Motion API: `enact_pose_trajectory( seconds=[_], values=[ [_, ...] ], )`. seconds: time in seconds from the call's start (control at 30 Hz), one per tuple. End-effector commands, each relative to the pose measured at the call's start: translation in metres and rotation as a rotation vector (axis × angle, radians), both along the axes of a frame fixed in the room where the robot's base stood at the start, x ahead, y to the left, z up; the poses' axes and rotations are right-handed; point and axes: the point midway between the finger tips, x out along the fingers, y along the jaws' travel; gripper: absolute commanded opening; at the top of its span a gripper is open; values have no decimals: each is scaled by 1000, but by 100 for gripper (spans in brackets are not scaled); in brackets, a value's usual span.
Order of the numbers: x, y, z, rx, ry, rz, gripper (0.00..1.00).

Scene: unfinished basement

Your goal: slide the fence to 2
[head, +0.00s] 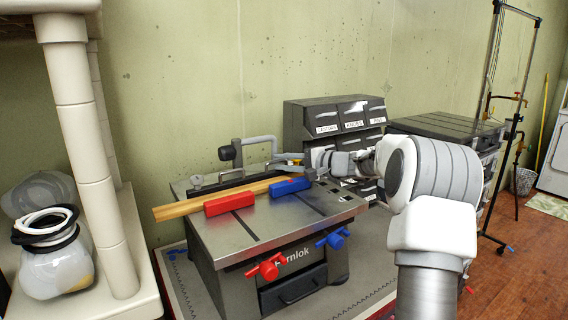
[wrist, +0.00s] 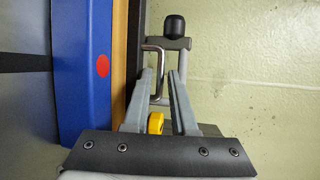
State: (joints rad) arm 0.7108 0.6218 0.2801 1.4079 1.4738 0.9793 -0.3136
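The fence appears to be the dark upright rail (head: 238,185) along the back of the grey machine table (head: 262,225). It also shows as a dark strip in the wrist view (wrist: 133,40). A wooden strip (head: 172,211) lies along its front. My gripper (head: 301,160) is at the back right end of the rail. In the wrist view its two fingers (wrist: 164,76) are apart. A bent metal rod (wrist: 155,48) and a yellow part (wrist: 155,123) show by the fingers; contact is unclear. No number scale is readable.
A red block (head: 229,203) and a blue block (head: 290,186) sit on the table before the wood. Red (head: 267,267) and blue (head: 333,238) knobs are on its front. A black-ended post (head: 226,153) stands behind. Drawers (head: 340,118) stand at the wall. A shelf (head: 125,230) is at left.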

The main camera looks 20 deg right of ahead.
Motion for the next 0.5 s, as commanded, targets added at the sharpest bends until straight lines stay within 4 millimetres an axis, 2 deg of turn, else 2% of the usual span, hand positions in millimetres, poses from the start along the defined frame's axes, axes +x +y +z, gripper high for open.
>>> enact_pose_trajectory(
  seconds=[0.13,0.27,0.5],
  values=[
    [0,0,0,0,0,0,23],
    [0,0,0,0,0,0,0],
    [0,-1,0,-1,-1,0,0]
  ],
)
